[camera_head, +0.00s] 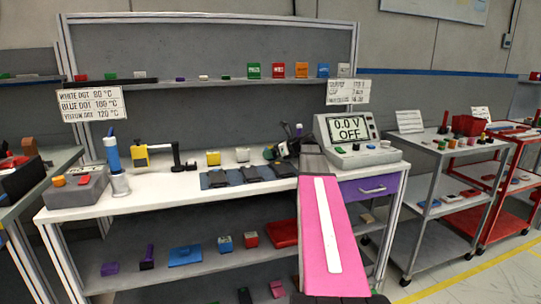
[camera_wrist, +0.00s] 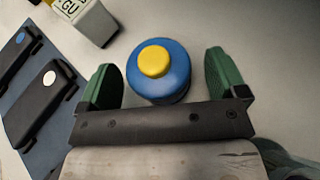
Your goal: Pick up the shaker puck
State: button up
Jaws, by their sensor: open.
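A round blue puck with a yellow button-like top (camera_wrist: 172,85), which looks like the shaker puck, stands on the white bench. My gripper (camera_wrist: 163,82) is open, with its green-padded fingers on either side of the puck. Small gaps show between the pads and the puck in the wrist view, so it is not gripped. In the head view my gripper (camera_head: 287,148) is over the right half of the bench, and I cannot make out the puck there.
A whitish lettered block (camera_wrist: 88,20) and a blue mat (camera_wrist: 12,52) with black modules lie left of the puck. In the head view a meter reading "0.0 V OFF" (camera_head: 352,140) stands right of my gripper. A yellow block (camera_head: 213,158) sits farther left.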

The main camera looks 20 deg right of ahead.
jog(key=c, duration=1.3)
jog(key=shift+r, duration=0.1)
notch_tip(320, 180, up, 4)
jog(key=a+r, duration=0.2)
jog(key=a, duration=0.2)
jog(key=a+r, duration=0.2)
jog(key=a, duration=0.1)
jog(key=a+r, duration=0.3)
jog(key=a, duration=0.1)
jog(key=shift+w+a, duration=0.25)
jog(key=shift+a, duration=0.05)
